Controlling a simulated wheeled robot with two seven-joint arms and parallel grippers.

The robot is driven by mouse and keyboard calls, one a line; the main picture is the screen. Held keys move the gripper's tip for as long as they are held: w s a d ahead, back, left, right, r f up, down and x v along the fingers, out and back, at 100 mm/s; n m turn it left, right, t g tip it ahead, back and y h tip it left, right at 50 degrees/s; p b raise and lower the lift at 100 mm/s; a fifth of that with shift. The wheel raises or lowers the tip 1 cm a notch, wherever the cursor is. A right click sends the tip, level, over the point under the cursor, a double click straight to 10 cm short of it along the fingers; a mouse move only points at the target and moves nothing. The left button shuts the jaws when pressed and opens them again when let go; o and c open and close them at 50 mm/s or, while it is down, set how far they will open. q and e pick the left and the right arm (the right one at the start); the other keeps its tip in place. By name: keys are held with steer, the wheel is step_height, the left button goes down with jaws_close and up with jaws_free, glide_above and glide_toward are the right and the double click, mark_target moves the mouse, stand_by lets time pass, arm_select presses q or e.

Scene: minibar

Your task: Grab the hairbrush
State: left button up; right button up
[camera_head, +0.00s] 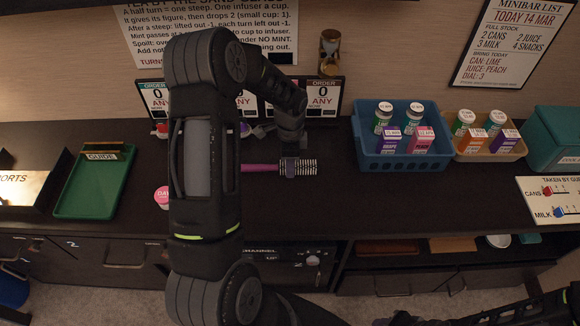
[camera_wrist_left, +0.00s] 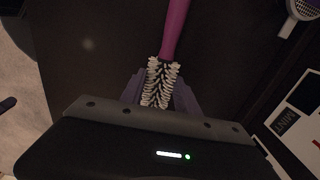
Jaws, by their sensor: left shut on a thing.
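The hairbrush has a magenta handle and a head of white bristles. In the head view its handle (camera_head: 260,168) points left on the dark counter, partly behind my arm, and its bristle head (camera_head: 306,167) points right. My left gripper (camera_head: 290,166) comes down from above and is shut on the brush at the bristle head. In the left wrist view the gripper's fingers (camera_wrist_left: 160,97) sit on both sides of the bristles, and the handle (camera_wrist_left: 174,28) runs up out of the frame. I cannot tell whether the brush is lifted. My right gripper is not in view.
On the counter (camera_head: 330,215), a blue crate (camera_head: 375,160) and a tan tray (camera_head: 487,156) with bottles and cartons stand at right. A green tray (camera_head: 92,190) lies at left. Order signs (camera_head: 324,98) stand behind the brush.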

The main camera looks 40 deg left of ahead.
arm_select(q)
jaws_close()
step_height(320, 180, up, 10)
steer(key=shift+b, duration=0.85)
stand_by(0.4)
